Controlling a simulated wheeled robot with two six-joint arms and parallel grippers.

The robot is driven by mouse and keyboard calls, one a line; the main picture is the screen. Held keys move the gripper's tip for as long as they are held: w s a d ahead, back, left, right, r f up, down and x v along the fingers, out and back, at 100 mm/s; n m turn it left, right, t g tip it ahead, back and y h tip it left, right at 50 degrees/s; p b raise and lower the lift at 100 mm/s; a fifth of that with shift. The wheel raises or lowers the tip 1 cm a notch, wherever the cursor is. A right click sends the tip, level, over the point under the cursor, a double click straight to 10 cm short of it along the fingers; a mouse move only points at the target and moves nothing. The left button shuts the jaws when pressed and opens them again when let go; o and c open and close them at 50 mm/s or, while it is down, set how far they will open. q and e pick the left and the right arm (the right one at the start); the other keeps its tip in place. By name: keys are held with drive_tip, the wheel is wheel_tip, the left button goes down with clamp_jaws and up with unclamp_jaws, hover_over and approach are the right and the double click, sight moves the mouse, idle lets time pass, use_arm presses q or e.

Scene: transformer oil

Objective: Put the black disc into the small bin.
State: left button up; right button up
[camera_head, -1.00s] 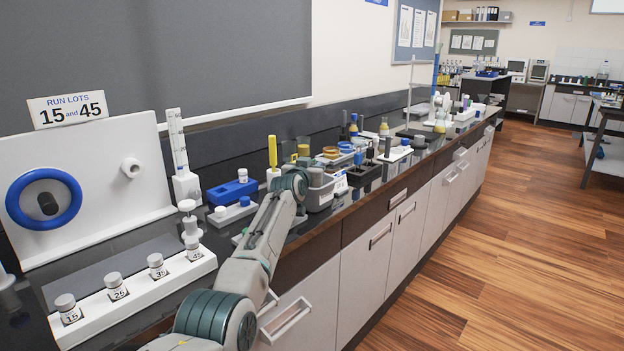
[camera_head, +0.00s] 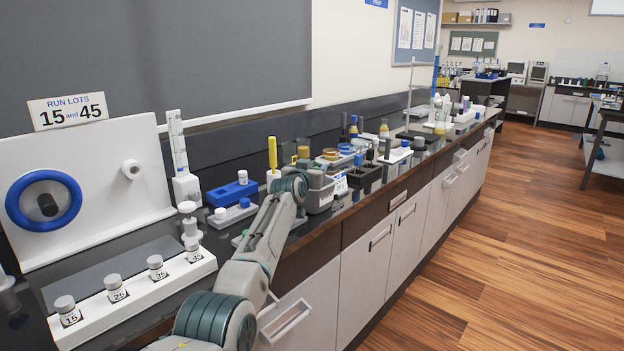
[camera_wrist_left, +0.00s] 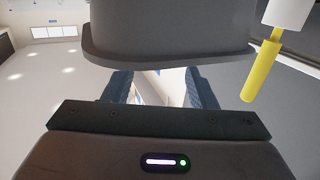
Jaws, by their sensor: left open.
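My left arm reaches along the bench front in the head view, with its wrist beside a small grey bin (camera_head: 322,197). The fingertips are hard to make out there. In the left wrist view my left gripper (camera_wrist_left: 160,88) is open, with a clear gap between its two dark fingers and nothing visible in it. A dark grey rimmed body (camera_wrist_left: 170,30), seemingly the bin seen upside down, fills the top of that view. I cannot make out the black disc in either view. My right gripper is not in view.
A yellow-handled tool (camera_head: 272,152) stands behind my wrist, and also shows in the wrist view (camera_wrist_left: 262,70). A blue block (camera_head: 232,192), a rack of numbered bottles (camera_head: 135,298) and a black tray (camera_head: 365,177) stand on the crowded bench. The floor is clear at right.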

use_arm(q)
drive_tip(key=shift+s, duration=0.15)
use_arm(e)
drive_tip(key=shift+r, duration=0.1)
use_arm(q)
drive_tip(key=shift+s+a, duration=0.1)
drive_tip(key=shift+s, duration=0.1)
drive_tip(key=v, duration=1)
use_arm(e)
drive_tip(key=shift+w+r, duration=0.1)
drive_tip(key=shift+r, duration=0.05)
use_arm(q)
drive_tip(key=shift+f, duration=0.1)
